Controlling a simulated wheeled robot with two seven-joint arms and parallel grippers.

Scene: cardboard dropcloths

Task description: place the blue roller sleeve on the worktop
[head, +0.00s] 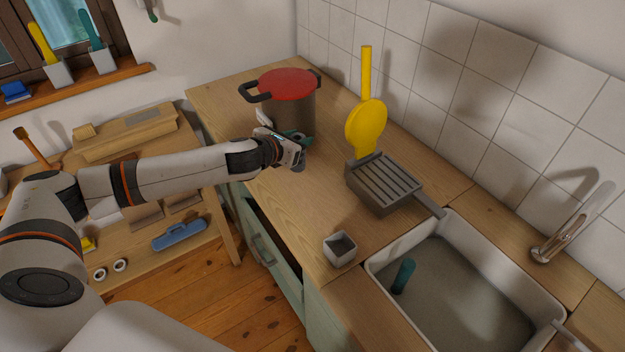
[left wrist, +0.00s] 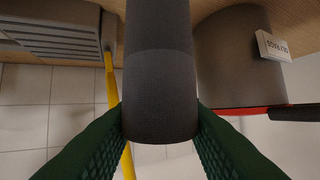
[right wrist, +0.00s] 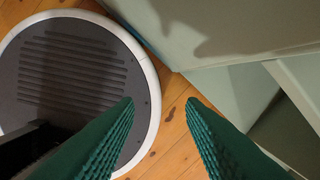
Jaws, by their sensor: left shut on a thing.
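My left gripper (head: 298,152) is over the wooden worktop (head: 285,208), just in front of the red-lidded pot. In the left wrist view its green fingers (left wrist: 160,122) are shut on the sides of a dark grey cylinder (left wrist: 160,65), which looks more grey than blue. A dark end of the cylinder (head: 299,167) shows below the fingers in the head view, close to the worktop; I cannot tell whether it touches. No clearly blue roller sleeve shows elsewhere. My right gripper (right wrist: 160,102) is open and empty above the floor.
The sink (head: 450,300) holds a teal object (head: 403,275). Bare worktop lies between the gripper and the square pot.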

